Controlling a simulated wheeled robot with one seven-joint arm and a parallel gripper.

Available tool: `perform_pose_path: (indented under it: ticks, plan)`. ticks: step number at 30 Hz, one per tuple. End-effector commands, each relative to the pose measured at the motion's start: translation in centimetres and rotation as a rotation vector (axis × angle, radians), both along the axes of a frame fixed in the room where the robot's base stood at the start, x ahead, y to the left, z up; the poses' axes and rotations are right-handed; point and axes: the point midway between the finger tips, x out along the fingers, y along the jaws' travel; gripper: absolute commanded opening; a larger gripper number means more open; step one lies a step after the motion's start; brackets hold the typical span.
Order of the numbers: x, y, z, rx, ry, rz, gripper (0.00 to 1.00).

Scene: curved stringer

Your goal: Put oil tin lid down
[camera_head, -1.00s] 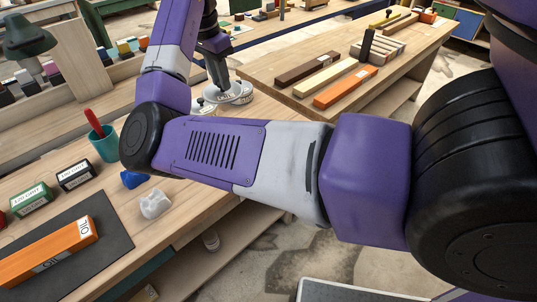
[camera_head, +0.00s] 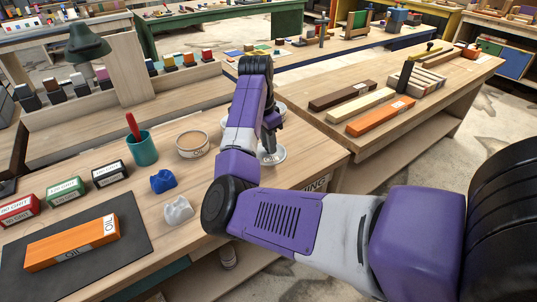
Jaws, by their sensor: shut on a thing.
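I cannot tell whether the lid touches the bench top. Another pale round tin (camera_head: 281,109) shows partly behind my wrist.
A teal cup (camera_head: 142,150) with a red handle, a blue lump (camera_head: 163,181) and a white lump (camera_head: 178,210) stand left of my arm. An orange block (camera_head: 75,243) lies on a dark mat (camera_head: 126,262). A second bench (camera_head: 440,85) with wooden bars is at right.

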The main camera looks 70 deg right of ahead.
Motion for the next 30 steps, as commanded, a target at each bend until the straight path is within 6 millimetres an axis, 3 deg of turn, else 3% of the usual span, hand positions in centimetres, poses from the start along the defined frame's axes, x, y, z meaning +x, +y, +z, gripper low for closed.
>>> perform_pose_path:
  ticks: [12,23,24,27,30]
  plan:
    - [0.0,0.0,-4.3,0.0,0.0,0.002,0.0]
    - [0.0,0.0,-4.7,-0.001,0.001,0.001,0.0]
    - [0.0,0.0,-4.7,-0.001,0.001,0.001,0.26]
    - [0.0,0.0,-4.7,0.0,-0.001,0.001,0.46]
    - [0.0,0.0,-4.7,-0.001,0.0,0.001,0.46]
